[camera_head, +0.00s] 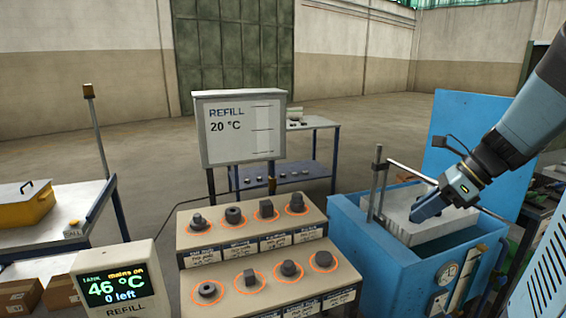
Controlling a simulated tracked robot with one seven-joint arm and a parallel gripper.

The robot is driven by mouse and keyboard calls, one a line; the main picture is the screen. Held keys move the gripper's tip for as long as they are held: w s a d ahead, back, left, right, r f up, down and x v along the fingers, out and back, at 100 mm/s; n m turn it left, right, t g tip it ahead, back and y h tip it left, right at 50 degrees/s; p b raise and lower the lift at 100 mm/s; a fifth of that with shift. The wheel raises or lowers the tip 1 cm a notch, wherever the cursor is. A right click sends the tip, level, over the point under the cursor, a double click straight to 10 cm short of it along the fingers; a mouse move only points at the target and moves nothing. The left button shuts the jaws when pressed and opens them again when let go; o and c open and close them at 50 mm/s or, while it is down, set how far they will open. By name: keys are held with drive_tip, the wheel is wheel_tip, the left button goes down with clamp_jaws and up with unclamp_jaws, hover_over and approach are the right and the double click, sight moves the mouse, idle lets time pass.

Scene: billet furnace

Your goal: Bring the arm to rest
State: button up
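My arm reaches in from the right edge. My gripper (425,210) points down and left above the pale grey tray (437,231) in the open blue tank (377,268). The blue fingers show from the side, and the gap between them cannot be made out. Nothing clearly shows held in them. I cannot tell whether the fingertips touch the tray. The tank's blue lid (465,125) stands upright behind my gripper.
A stepped beige stand (262,237) holds several dark metal parts in orange rings. A display (116,284) reads 46 °C, "0 left". A REFILL board (240,130) reads 20 °C. A metal post with a rod (377,185) rises at the tank's left rim, close to my gripper.

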drive_tip(key=s+a+r+n+t+h, duration=0.1)
drive_tip(key=s+n, duration=0.4)
drive_tip(key=n, duration=0.7)
drive_tip(key=s+a+r+n+t+h, duration=0.2)
drive_tip(key=s+a+n+h, duration=0.3)
drive_tip(key=n, duration=0.7)
drive_tip(key=shift+r+h, duration=0.6)
drive_tip(key=shift+h, duration=0.1)
